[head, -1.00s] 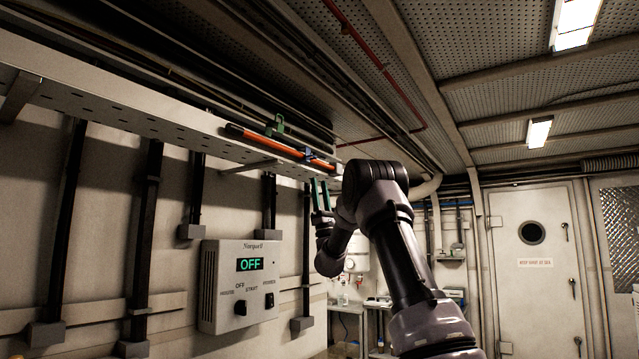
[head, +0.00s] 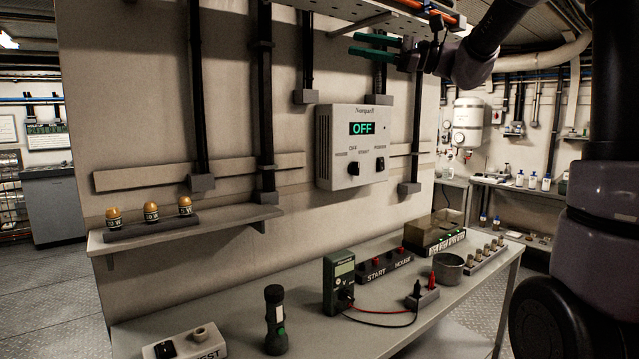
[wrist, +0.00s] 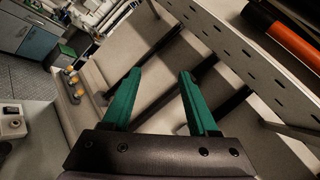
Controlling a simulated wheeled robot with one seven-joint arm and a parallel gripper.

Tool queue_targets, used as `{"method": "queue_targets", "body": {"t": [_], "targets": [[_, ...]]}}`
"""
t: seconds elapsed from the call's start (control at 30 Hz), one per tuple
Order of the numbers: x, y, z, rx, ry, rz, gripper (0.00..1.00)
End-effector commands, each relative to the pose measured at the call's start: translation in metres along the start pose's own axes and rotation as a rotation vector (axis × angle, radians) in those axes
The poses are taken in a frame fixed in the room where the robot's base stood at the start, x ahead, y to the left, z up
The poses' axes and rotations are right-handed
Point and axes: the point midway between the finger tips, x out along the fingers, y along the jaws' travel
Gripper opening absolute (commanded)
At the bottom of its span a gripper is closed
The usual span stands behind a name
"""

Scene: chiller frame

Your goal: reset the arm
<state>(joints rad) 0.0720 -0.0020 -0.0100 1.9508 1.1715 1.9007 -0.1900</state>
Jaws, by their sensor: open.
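My gripper (head: 362,46) has two green fingers. In the head view it is at the upper middle, pointing left, in front of the wall and above the Norquell control box (head: 352,147), whose display reads OFF. In the wrist view my gripper (wrist: 157,92) shows its fingers spread apart with nothing between them. It is open and empty. My arm runs from the gripper to the right edge of the head view.
A perforated tray (wrist: 245,55) with an orange bar (wrist: 292,42) is close to the gripper. Below are a bench (head: 290,335) with a multimeter (head: 339,283) and flashlight (head: 275,320), and a shelf (head: 190,229) with several amber-topped pieces.

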Motion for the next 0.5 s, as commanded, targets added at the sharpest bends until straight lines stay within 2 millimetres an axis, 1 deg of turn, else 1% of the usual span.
{"method": "queue_targets", "body": {"t": [0.03, 0.07, 0.1, 0.17, 0.2, 0.27, 0.3, 0.37, 0.4, 0.5], "targets": [[0.0, 0.037, 0.006, -0.049, 0.094, 0.103, 0.6], [-0.003, 0.06, 0.006, -0.08, 0.156, 0.168, 0.6], [-0.01, 0.089, 0.004, -0.125, 0.238, 0.254, 0.6], [-0.026, 0.13, 0.0, -0.202, 0.36, 0.38, 0.6], [-0.041, 0.154, -0.004, -0.258, 0.44, 0.46, 0.6], [-0.067, 0.187, -0.009, -0.353, 0.557, 0.578, 0.6], [-0.086, 0.205, -0.013, -0.419, 0.633, 0.654, 0.6], [-0.115, 0.227, -0.017, -0.525, 0.738, 0.76, 0.6], [-0.134, 0.238, -0.02, -0.595, 0.803, 0.824, 0.6], [-0.174, 0.254, -0.023, -0.758, 0.933, 0.955, 0.6]]}}
